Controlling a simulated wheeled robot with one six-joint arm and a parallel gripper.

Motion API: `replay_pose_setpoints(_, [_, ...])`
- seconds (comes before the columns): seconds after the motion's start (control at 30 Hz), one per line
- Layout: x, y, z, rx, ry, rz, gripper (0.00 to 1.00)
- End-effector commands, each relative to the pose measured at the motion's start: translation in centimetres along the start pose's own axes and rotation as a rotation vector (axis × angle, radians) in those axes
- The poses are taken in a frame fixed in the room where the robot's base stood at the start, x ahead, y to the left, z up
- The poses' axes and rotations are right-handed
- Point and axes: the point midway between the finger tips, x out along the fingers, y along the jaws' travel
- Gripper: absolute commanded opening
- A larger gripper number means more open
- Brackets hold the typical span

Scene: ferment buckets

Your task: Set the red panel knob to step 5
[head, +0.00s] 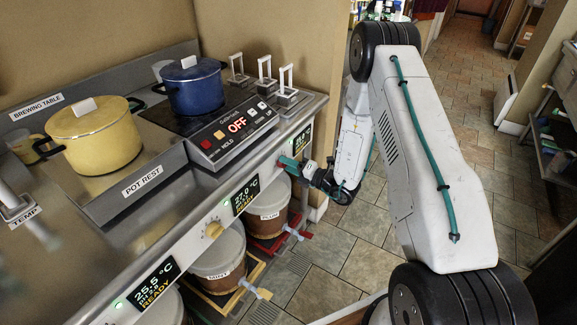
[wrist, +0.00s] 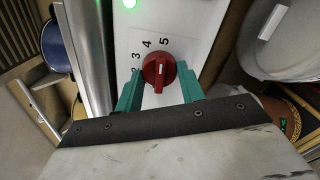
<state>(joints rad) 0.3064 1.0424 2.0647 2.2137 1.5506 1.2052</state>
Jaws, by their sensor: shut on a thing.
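The red panel knob (wrist: 158,72) sits on the white panel in the wrist view, with printed numbers 2 to 5 beside it. A pale line on its face runs roughly up and down the picture; I cannot tell exactly which number it points at. My gripper (wrist: 160,92) has its teal fingers on both sides of the knob and is shut on it. In the head view my gripper (head: 292,166) is at the right end of the counter's front panel, and it hides most of the knob there.
A green light (wrist: 129,3) glows beside the scale. A pale knob (head: 213,229) is further left on the panel, between lit displays. Lidded buckets (head: 267,211) stand below. A blue pot (head: 193,88) and a yellow pot (head: 95,140) are on the counter. Tiled floor lies open at right.

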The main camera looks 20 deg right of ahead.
Motion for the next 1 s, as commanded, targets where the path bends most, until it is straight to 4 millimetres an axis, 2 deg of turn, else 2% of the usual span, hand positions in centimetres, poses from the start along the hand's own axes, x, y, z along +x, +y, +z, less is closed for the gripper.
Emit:
replay_pose_setpoints(0.3, [-0.06, -0.05, -0.15, 0.088, 0.002, -0.002, 0.16])
replay_pose_setpoints(0.73, [-0.06, -0.05, -0.16, 0.097, 0.002, -0.002, 0.16])
replay_pose_setpoints(0.77, [-0.06, -0.05, -0.16, 0.097, 0.002, -0.002, 0.41])
replay_pose_setpoints(0.83, [-0.06, -0.04, -0.14, 0.097, 0.002, -0.002, 0.6])
replay_pose_setpoints(1.0, [-0.03, -0.01, -0.09, 0.096, 0.001, -0.001, 0.6])
